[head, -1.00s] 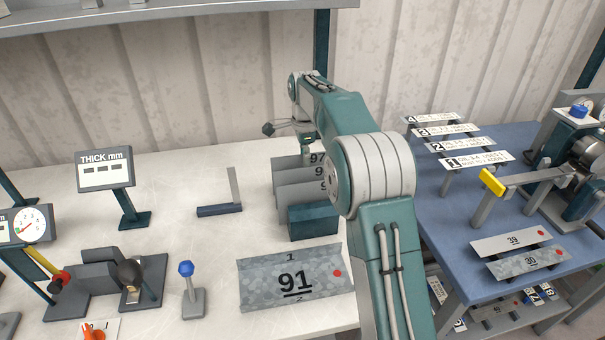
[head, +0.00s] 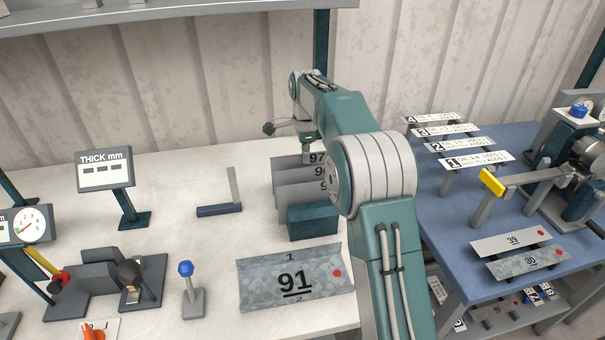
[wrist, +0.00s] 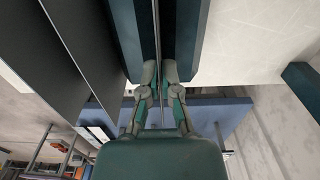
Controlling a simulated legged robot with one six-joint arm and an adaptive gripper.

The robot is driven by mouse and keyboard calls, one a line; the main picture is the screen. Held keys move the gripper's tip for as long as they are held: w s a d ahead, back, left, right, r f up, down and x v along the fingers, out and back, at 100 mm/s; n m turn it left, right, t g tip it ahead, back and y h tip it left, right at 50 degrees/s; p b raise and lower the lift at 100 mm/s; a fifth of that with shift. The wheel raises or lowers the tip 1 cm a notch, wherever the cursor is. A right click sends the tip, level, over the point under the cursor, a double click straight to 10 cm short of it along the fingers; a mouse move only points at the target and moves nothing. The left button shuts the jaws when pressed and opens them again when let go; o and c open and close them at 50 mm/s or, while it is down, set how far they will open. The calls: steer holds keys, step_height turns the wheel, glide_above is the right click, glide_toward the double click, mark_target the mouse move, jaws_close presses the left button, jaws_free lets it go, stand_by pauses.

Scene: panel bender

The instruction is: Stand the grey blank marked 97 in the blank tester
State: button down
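The grey blank marked 97 (head: 289,163) stands upright at the back of a dark teal rack (head: 313,222), behind other upright grey blanks (head: 300,199). My gripper (head: 309,154) is at its top edge. In the wrist view the fingers of my gripper (wrist: 159,72) are close together on either side of a thin upright sheet (wrist: 157,30) and appear shut on it. The sheet runs down between dark teal blocks. A fixture (head: 95,290) with a black knob stands at the front left near a "THICK mm" display (head: 105,170); I cannot tell whether this is the blank tester.
The blue bench (head: 440,200) at right holds label strips, blanks 39 and 30, and a machine.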

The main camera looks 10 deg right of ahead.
steer(key=shift+r, duration=0.1)
step_height(320, 180, up, 11)
stand_by(1.7)
stand_by(1.5)
